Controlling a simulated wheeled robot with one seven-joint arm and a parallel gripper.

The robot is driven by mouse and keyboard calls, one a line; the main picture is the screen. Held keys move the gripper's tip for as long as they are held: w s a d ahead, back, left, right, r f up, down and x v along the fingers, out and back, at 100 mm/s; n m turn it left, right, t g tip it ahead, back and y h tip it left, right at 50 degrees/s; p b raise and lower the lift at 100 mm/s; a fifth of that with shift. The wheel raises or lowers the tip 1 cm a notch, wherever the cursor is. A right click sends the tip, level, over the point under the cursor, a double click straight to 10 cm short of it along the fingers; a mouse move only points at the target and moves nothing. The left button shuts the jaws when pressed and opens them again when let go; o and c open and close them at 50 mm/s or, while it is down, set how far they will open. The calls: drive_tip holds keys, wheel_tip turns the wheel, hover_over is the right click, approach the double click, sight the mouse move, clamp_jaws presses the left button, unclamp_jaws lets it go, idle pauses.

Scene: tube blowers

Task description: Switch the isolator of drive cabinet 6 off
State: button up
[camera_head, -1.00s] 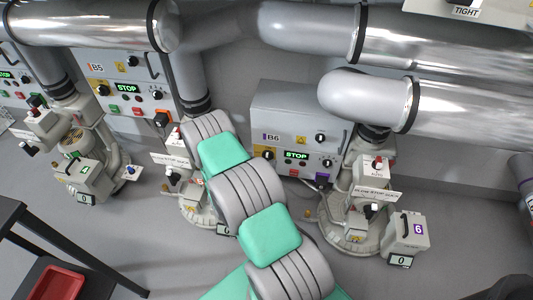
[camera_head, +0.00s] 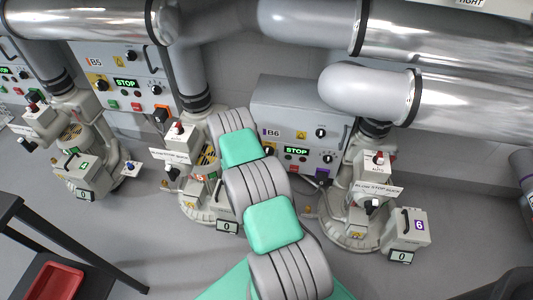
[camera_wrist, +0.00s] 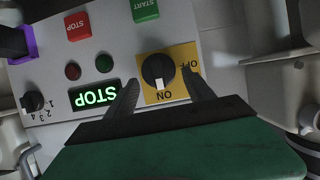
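Drive cabinet B6 (camera_head: 285,100) is a grey box on the back wall, with a green STOP display (camera_head: 296,151). Its isolator (camera_wrist: 158,70) is a black rotary knob on a yellow plate, upside down in the wrist view. The knob's white mark points at the ON label; the OFF label is to the right, partly behind a finger. My gripper (camera_wrist: 161,79) is open, with one dark finger on each side of the knob in the picture. I cannot tell whether the fingers touch it. In the head view my arm hides the gripper and partly covers the isolator.
In the wrist view, a red STOP button (camera_wrist: 77,26), a green START button (camera_wrist: 145,9) and a selector knob (camera_wrist: 33,101) are on the same panel. Large silver pipes (camera_head: 440,100) run above the cabinet. A blower (camera_head: 350,225) stands below right. Cabinet B5 (camera_head: 125,70) is left.

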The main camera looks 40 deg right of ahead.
drive_tip(key=c, duration=1.1)
drive_tip(key=shift+c, duration=0.2)
drive_tip(key=shift+w+a+f+b, duration=0.1)
drive_tip(key=shift+b, duration=0.35)
drive_tip(key=n+g+h+b, duration=0.1)
drive_tip(key=n+b, duration=0.1)
drive_tip(key=b, duration=0.1)
drive_tip(key=w+n+g+h+b, duration=0.1)
drive_tip(key=n+b, duration=0.1)
drive_tip(key=b, duration=0.2)
drive_tip(key=a+f+n+g+h+b, duration=0.1)
drive_tip(key=n+b, duration=0.2)
drive_tip(key=shift+w+h+b, duration=0.2)
drive_tip(key=shift+h+b, duration=0.1)
drive_tip(key=shift+h, duration=0.1)
drive_tip(key=shift+r+n+b, duration=0.1)
drive_tip(key=shift+n+b, duration=0.45)
drive_tip(key=shift+n, duration=0.05)
drive_tip(key=shift+d+r+h, duration=0.1)
drive_tip(key=shift+h, duration=0.2)
